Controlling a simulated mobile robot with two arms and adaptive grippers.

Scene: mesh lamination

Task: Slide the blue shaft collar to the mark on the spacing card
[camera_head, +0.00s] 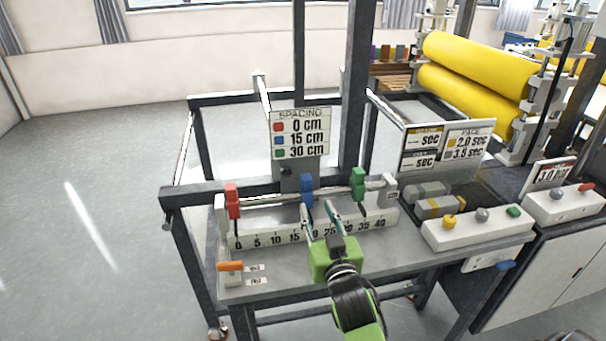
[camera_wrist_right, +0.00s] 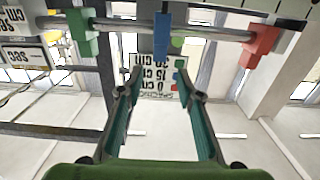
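The blue shaft collar (camera_head: 306,187) sits on a horizontal rod between the red collar (camera_head: 232,201) and the green collar (camera_head: 358,184). It is above the ruler (camera_head: 270,237), roughly between 15 and 20; its lower end is partly hidden by my gripper. The spacing card (camera_head: 300,133) lists red 0 cm, blue 15 cm and green 30 cm. My right gripper (camera_head: 318,215) is open and empty, just in front of and below the rod. In the right wrist view, the blue collar (camera_wrist_right: 162,36) lies beyond the parted fingertips (camera_wrist_right: 158,74). My left gripper is not in view.
An orange lever (camera_head: 230,266) is at the table's front left. Button boxes (camera_head: 476,232) and time cards (camera_head: 448,143) stand to the right. Yellow rollers (camera_head: 475,75) are behind at the right. A dark upright post (camera_head: 357,90) rises behind the rod.

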